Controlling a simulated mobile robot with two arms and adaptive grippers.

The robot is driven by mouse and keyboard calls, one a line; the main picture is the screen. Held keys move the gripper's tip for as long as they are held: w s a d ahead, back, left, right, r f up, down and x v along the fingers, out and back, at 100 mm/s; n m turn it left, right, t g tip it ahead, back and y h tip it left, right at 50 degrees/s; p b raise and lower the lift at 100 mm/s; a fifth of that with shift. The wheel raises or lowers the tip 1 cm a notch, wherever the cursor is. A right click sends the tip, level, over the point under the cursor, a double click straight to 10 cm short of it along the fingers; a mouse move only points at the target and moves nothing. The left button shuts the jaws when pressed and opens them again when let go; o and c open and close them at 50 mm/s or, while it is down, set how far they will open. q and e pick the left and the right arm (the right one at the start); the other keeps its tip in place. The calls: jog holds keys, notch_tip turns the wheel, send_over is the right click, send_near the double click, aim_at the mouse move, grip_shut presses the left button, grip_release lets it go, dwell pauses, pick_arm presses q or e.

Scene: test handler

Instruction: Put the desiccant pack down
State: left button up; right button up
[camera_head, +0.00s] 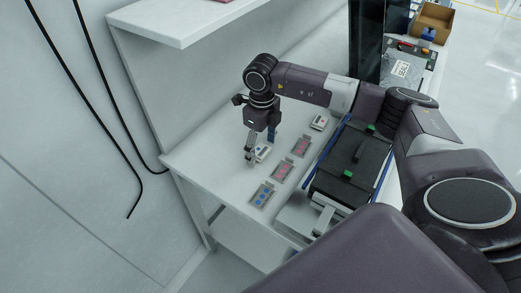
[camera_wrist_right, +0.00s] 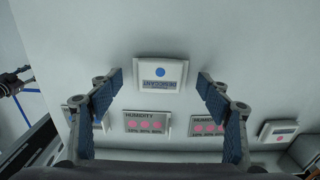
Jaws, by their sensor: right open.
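The desiccant pack (camera_wrist_right: 160,72) is a white rectangular pack with a blue dot and "DESICCANT" lettering. In the right wrist view it lies between the two finger pads, with a gap on each side. My right gripper (camera_wrist_right: 160,80) is open around it and does not appear to touch it. In the head view the gripper (camera_head: 261,146) points down over the white table (camera_head: 222,176), and the pack (camera_head: 262,153) shows partly behind the fingers. It appears to rest on the table top.
Humidity cards (camera_head: 283,172) lie in a row right of the pack, the nearest with blue dots (camera_head: 262,195). Another small white pack (camera_head: 319,122) lies farther back. A black tray stack (camera_head: 350,162) stands to the right. A shelf (camera_head: 185,22) hangs above the table's back.

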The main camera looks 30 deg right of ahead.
jog(key=c, duration=1.2)
jog(key=shift+r, duration=0.1)
